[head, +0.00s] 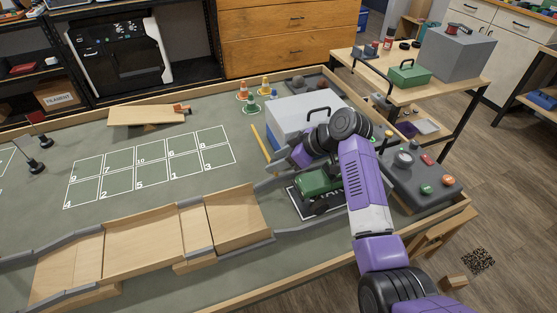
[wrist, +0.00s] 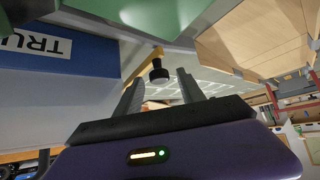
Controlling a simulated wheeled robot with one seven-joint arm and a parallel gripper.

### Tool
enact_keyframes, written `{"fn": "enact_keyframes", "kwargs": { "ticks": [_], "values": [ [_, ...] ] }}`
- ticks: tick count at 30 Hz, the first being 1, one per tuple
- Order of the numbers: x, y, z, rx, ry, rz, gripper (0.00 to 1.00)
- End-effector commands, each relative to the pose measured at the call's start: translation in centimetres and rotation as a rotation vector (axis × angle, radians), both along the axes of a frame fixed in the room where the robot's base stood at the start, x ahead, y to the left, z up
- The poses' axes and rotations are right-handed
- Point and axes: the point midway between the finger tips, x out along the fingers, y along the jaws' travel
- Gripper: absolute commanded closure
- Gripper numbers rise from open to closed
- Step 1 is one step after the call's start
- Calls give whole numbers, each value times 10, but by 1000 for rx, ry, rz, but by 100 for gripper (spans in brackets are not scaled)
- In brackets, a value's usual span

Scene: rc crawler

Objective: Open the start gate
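A thin yellow bar (head: 261,141), which looks like the start gate's arm, slants over the green course floor, left of a grey box. In the wrist view a yellow bar (wrist: 143,64) shows with a black round knob (wrist: 158,72) near its end. My gripper (wrist: 157,80) is open, with its two grey fingers on either side of the knob; I cannot tell whether they touch it. In the head view my gripper (head: 279,160) reaches left, close to the bar. A green crawler (head: 317,183) stands on the black start mat (head: 299,206), partly under my arm.
The grey box (head: 290,119) with a black handle stands behind my gripper. A wooden ramp bridge (head: 165,238) lies left of the crawler. Small cones (head: 249,105) stand at the back. A control panel (head: 421,180) with buttons is right of my arm.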

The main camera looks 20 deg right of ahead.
Motion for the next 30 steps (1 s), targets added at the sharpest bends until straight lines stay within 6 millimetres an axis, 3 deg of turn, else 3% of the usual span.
{"fn": "enact_keyframes", "kwargs": {
  "ticks": [8,21,30],
  "values": [
    [-3,-3,4,0,-2,-1,54],
    [-34,-35,49,0,-1,-1,54],
    [-39,-39,55,1,0,-1,54]
  ]
}}
